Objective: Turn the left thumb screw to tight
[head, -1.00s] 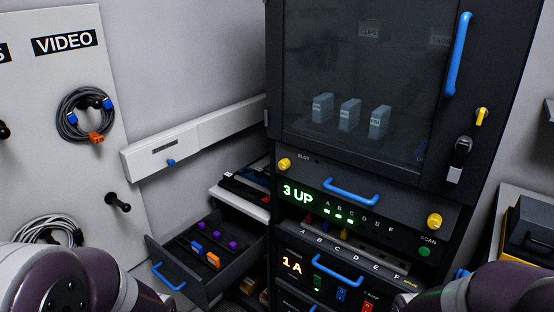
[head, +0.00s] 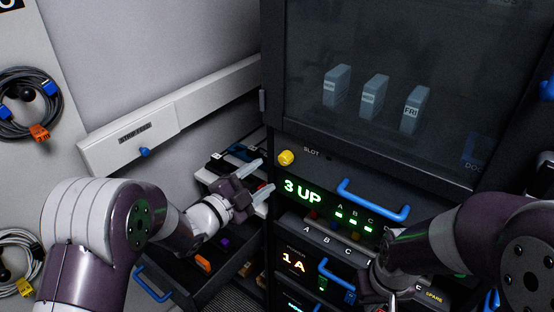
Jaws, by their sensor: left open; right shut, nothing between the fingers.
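The left thumb screw (head: 286,157) is a yellow knob at the upper left corner of the dark "3 UP" panel (head: 322,174) in the head view. My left gripper (head: 265,175) is open and empty, its two pale fingers pointing right toward the panel's left edge. Its fingertips are just left of and below the screw, and I see no grip on it. My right gripper (head: 376,288) is shut and empty low in front of the rack, its fingertips hard to make out. The right thumb screw is not visible; my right arm covers that side.
A blue handle (head: 374,201) sticks out from the "3 UP" panel. A glass-fronted door (head: 390,60) with several small boxes is above. An open drawer (head: 220,268) lies below my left arm. Coiled cables (head: 30,108) hang at the left.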

